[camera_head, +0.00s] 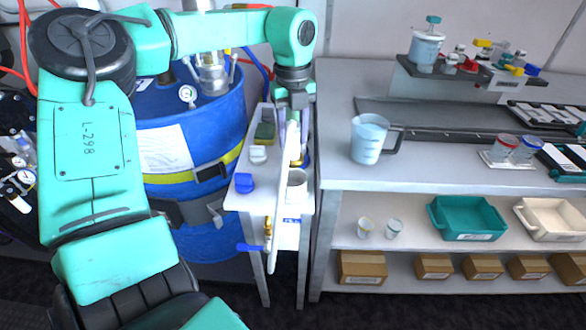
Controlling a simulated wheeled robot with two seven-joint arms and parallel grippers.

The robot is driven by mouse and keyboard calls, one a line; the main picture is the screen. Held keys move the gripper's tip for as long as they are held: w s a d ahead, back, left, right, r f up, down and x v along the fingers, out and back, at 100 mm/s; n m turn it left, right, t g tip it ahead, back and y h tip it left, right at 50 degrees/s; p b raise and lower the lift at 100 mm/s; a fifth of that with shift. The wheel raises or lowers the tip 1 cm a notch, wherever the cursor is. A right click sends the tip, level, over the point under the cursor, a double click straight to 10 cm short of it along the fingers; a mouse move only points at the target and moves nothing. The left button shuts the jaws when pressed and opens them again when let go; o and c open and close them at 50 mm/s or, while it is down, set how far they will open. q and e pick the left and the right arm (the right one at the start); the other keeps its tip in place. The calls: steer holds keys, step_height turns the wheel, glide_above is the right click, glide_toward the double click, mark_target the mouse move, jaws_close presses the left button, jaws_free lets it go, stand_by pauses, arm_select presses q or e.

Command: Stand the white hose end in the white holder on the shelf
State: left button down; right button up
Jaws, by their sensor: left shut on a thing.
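The white hose end (279,215) is a long pale tube that hangs, slightly tilted, in front of the narrow white shelf (262,205). My left gripper (291,118) is shut on the hose end near its top, above the shelf. The white holder (297,186) is a short open cup at the shelf's right front edge. In this view the tube passes just left of the holder and overlaps its side; I cannot tell whether they touch. The tube's lower end reaches below the shelf top. My right gripper is not in view.
A blue holder (244,183) stands at the shelf's left, with a small white piece (258,154) and a green-yellow block (264,132) behind it. A blue drum (190,135) stands left; a bench with a jug (368,139) stands right.

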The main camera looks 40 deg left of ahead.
mark_target(293, 166)
arm_select(q)
step_height(293, 166, down, 10)
steer(key=shift+r+p, duration=0.1)
steer(key=shift+p, duration=0.35)
steer(key=shift+w+f, duration=0.1)
steer(key=shift+f, duration=0.1)
steer(key=shift+c, duration=2)
jaws_free()
steer(key=shift+r, duration=0.1)
steer(key=shift+r, duration=0.2)
step_height(293, 166, up, 12)
steer(key=shift+d+f+b, duration=0.1)
steer(key=shift+b, duration=0.45)
steer(key=shift+f, duration=0.1)
